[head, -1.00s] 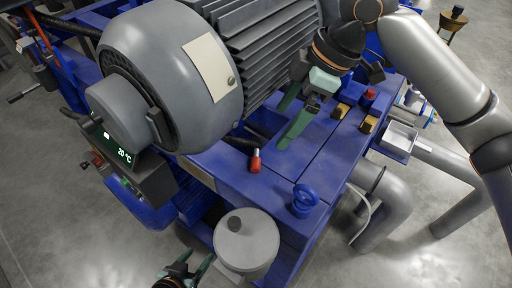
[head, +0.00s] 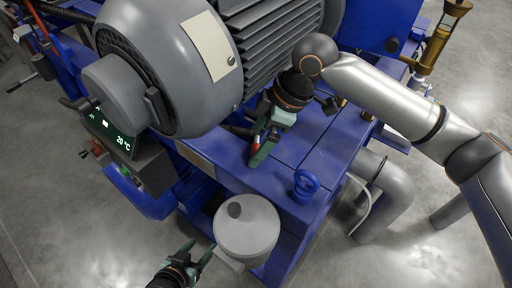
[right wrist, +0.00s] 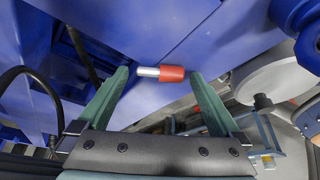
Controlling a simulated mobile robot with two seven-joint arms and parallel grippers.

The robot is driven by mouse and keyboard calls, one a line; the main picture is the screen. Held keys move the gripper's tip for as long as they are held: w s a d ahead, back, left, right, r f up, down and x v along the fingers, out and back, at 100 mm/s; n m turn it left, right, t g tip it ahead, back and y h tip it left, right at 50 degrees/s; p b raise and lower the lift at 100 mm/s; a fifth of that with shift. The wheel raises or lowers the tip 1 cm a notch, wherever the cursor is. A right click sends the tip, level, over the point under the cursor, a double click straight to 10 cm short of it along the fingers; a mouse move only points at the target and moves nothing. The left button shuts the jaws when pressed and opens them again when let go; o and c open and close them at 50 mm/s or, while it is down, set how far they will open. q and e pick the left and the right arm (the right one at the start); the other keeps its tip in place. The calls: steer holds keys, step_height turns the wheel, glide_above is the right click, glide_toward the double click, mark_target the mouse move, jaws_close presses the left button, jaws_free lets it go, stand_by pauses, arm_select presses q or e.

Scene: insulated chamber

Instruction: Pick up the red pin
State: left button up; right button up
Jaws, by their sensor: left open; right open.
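The red pin (head: 256,142) has a red end and a silver end, and sits at the blue machine deck below the motor. In the right wrist view the red pin (right wrist: 172,73) lies crosswise between the fingertips. My right gripper (head: 259,148) is open with its green fingers around the pin; the right wrist view shows its fingertips (right wrist: 160,75) on either side, the red end close to the right finger. I cannot tell whether it touches. In the head view the fingers partly hide the pin. My left gripper (head: 201,246) is open and empty at the bottom.
The large grey motor (head: 165,65) rises just behind the pin. A blue valve wheel (head: 306,185) stands to the right on the deck, and a grey lidded canister (head: 247,228) stands in front. A temperature display (head: 112,138) is at the left. Grey floor lies around the machine.

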steer(key=shift+c, duration=0.2)
arm_select(q)
steer(key=shift+s+f, duration=0.15)
steer(key=shift+s, duration=0.1)
arm_select(e)
steer(key=c, duration=1.3)
